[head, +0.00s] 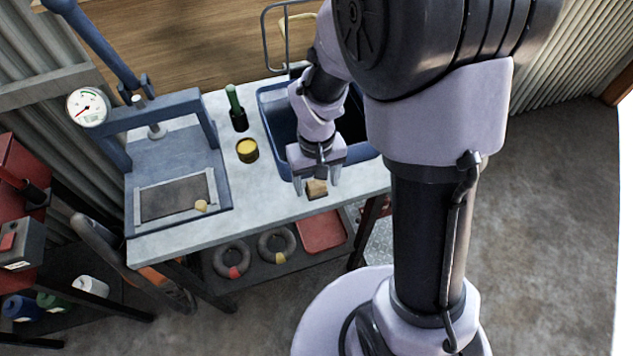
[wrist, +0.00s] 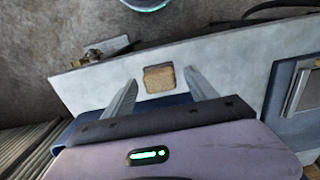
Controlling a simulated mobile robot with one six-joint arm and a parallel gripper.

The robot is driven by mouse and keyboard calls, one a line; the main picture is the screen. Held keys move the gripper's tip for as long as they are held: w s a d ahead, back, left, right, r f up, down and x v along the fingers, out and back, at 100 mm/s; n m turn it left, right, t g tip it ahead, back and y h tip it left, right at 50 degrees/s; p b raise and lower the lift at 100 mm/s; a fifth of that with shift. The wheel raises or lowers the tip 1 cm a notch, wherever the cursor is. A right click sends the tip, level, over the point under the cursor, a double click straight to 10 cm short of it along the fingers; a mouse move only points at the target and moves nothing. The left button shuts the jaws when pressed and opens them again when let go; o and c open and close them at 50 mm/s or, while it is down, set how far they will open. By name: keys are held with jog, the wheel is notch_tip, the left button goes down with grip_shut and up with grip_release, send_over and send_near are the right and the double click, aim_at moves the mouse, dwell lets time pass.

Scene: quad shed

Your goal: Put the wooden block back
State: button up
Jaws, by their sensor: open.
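The wooden block (head: 316,188) is small and tan, and sits on the pale bench top near its front edge, just in front of the blue bin. My gripper (head: 318,190) is over it, pointing down, with its fingers apart. In the wrist view the block (wrist: 159,78) lies between and slightly beyond the two open fingertips of my gripper (wrist: 160,86), with a gap on each side. The fingers do not appear to touch it.
The blue bin (head: 268,110) stands behind my gripper, partly hidden by my arm. A blue press (head: 178,165) with a gauge fills the bench's left end. A lower shelf holds two rings and a red tray (head: 321,232).

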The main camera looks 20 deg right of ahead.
notch_tip(320, 180, up, 10)
jog(key=p, duration=0.4)
notch_tip(320, 180, up, 10)
jog(key=m+t, duration=0.2)
jog(key=t, duration=0.1)
send_over(317, 184)
jog(key=s+a, duration=0.2)
jog(key=s, duration=0.3)
jog(key=s+a+r+m+t+y+b, duration=0.1)
jog(key=s+a+r+m+t+y, duration=0.1)
jog(key=s+r, duration=0.3)
jog(key=s, duration=0.2)
jog(key=shift+s+t, duration=0.4)
